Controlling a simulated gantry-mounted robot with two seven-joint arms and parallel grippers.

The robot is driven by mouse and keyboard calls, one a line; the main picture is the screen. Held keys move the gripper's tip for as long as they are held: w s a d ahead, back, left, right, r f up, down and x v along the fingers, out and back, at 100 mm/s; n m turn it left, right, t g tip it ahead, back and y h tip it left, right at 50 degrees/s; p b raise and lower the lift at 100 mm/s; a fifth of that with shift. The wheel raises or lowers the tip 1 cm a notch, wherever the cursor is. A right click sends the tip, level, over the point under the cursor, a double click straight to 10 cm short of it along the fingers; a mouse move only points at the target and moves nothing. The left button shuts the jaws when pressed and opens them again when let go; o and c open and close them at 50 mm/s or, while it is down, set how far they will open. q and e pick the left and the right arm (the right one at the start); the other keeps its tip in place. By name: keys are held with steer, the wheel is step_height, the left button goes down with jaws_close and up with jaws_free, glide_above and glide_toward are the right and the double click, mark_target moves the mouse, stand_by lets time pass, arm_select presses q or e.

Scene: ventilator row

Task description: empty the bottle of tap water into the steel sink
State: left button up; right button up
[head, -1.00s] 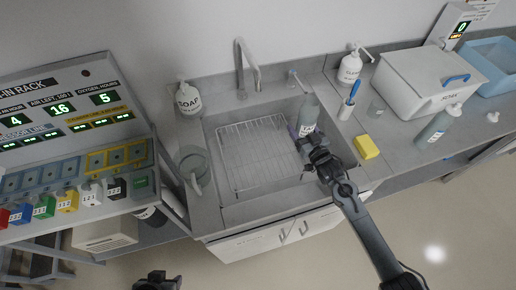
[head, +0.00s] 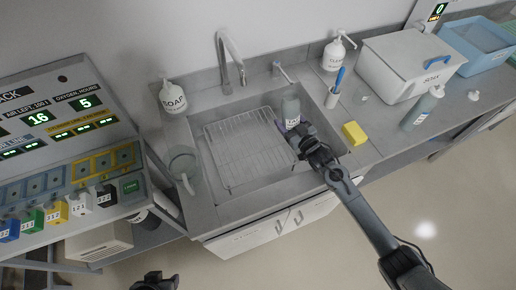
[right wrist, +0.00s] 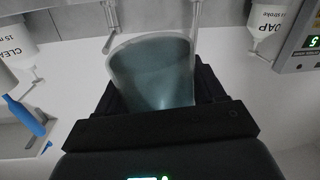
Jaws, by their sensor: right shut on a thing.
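The grey-green bottle (head: 291,106) with a white label is in my right gripper (head: 299,136) in the head view, over the right part of the steel sink (head: 262,188). It looks roughly upright, near a small tap. In the right wrist view the translucent teal bottle (right wrist: 152,75) stands between the dark jaws (right wrist: 155,100), which are shut on it. I cannot tell the liquid level. My left gripper (head: 154,282) shows only as a dark piece at the bottom edge, away from the sink; its jaws cannot be made out.
A wire rack (head: 245,150) fills the sink's left part, below a tall faucet (head: 231,58). A clear jug (head: 184,165) and soap bottle (head: 173,97) stand left. A yellow sponge (head: 354,133), blue-handled brush (head: 339,78), white box (head: 408,70) and another bottle (head: 421,108) are right.

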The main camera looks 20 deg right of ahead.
steer(key=shift+d+f+n, duration=0.25)
steer(key=shift+d+n, duration=0.2)
steer(key=shift+n, duration=0.75)
steer(key=shift+d+f+n+g+b, duration=0.15)
steer(key=shift+f+n+g+b, duration=0.15)
steer(key=shift+f+n+b, duration=0.55)
steer(key=shift+d+f+n+h+b, duration=0.15)
steer(key=shift+f+n+h+b, duration=0.35)
steer(key=shift+f, duration=0.45)
steer(key=shift+d+r+n+p, duration=0.15)
steer(key=shift+r+n+p, duration=0.1)
steer(key=shift+p, duration=0.05)
steer(key=shift+w+d+n, duration=0.1)
steer(key=shift+d+n, duration=0.25)
steer(key=shift+n, duration=0.05)
steer(key=shift+d+n+g, duration=0.2)
steer(key=shift+n+g, duration=0.1)
steer(key=shift+n, duration=0.1)
steer(key=shift+d+r, duration=0.1)
steer(key=shift+d+r+n+h, duration=0.1)
steer(key=shift+d+n+h, duration=0.2)
steer(key=shift+n, duration=0.1)
steer(key=shift+d+f+n, duration=0.25)
steer(key=shift+f+n, duration=0.1)
steer(key=shift+n, duration=0.15)
